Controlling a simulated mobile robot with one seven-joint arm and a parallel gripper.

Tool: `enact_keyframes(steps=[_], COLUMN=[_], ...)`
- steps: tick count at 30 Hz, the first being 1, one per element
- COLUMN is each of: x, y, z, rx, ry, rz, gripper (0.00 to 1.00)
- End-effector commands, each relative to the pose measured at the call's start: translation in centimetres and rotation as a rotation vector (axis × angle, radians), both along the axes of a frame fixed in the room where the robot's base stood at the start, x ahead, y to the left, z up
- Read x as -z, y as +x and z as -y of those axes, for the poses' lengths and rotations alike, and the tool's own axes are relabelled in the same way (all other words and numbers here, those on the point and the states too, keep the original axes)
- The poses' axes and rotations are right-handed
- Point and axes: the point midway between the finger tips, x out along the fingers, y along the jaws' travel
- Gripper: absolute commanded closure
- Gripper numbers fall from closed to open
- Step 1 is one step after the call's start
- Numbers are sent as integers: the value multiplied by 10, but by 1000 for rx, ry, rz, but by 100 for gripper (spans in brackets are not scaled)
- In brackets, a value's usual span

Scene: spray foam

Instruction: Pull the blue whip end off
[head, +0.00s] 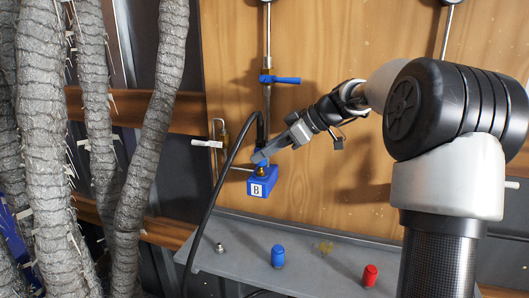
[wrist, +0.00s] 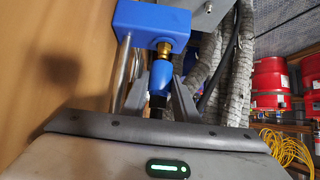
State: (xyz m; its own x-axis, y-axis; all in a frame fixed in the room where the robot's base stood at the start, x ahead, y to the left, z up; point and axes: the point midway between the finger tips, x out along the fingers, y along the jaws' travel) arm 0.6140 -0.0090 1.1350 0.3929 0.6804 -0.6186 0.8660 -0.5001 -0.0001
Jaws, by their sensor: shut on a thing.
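The blue whip end (wrist: 162,76) sits below a brass fitting (wrist: 165,48) under a blue block in the wrist view. My gripper (wrist: 172,84) has one finger on each side of the whip end and is shut on it. In the head view my gripper (head: 262,156) reaches from the right to the top of the blue block marked B (head: 262,183). The whip end is mostly hidden there by my fingers. A black hose (head: 212,190) runs from this spot down to the left. The whip end appears to be still on the fitting.
A grey shelf (head: 320,256) below holds a blue cap (head: 278,256), a red cap (head: 370,275) and a small metal fitting (head: 220,248). A blue-handled valve (head: 280,79) is on the pipe above. Thick grey wrapped hoses (head: 150,130) hang at the left. A wooden panel (head: 350,190) stands behind.

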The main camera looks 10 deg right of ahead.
Motion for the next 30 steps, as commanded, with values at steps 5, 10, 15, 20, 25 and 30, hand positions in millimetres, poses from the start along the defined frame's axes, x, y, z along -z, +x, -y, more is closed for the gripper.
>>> enact_keyframes(steps=[5,10,15,20,25,30], x=[4,7,11,14,17,20], y=[0,0,0,0,0,0], z=[0,0,0,0,0,0], rx=[0,0,0,0,0,0], ry=[0,0,0,0,0,0], rz=[2,2,2,2,2,2], gripper=[100,100,100,100,100,100])
